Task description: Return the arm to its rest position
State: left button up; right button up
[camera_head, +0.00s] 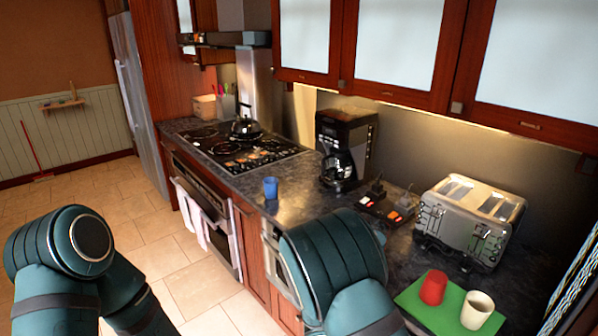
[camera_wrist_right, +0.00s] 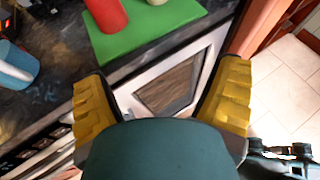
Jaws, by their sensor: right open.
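My right gripper (camera_wrist_right: 163,88) is open in the right wrist view, its two yellow fingers wide apart with nothing held between them. Beyond the fingers is a steel-framed appliance front with a dark window (camera_wrist_right: 172,88), below the counter edge. I cannot tell whether a finger touches it. In the head view my right arm (camera_head: 335,265) reaches over the front of the counter, and its gripper is hidden. My left arm (camera_head: 75,250) is bent at the lower left, over the floor; its gripper is not in view.
A green board (camera_head: 425,307) with a red cup (camera_head: 433,287) and a white cup (camera_head: 477,309) lies on the counter (camera_head: 300,187). A blue cup (camera_head: 270,187), coffee maker (camera_head: 342,150) and toaster (camera_head: 470,220) stand there too. The tiled floor (camera_head: 150,220) at left is clear.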

jog(key=s+a+f+m+g+y+b, duration=0.2)
jog(key=s+f+m+g+y, duration=0.15)
jog(key=s+f, duration=0.4)
jog(key=s+a+f+m+g+y+b, duration=0.2)
jog(key=s+f+m+y, duration=0.3)
jog(key=f, duration=0.4)
pick_arm(q)
notch_tip(320, 180, down, 10)
jog(key=b, duration=0.4)
jog(key=shift+s+r+b, duration=0.15)
jog(key=shift+s+b, duration=0.15)
jog(key=shift+b, duration=0.1)
jog(key=shift+o, duration=1)
jog(key=shift+d, duration=0.1)
pick_arm(e)
jog(key=s+a+f+m+t+y, duration=0.2)
jog(key=a+f+m+t+y, duration=0.2)
jog(key=m, duration=1)
jog(key=shift+a+f+y, duration=0.4)
jog(key=shift+a+y, duration=1.3)
jog(key=shift+y, duration=0.35)
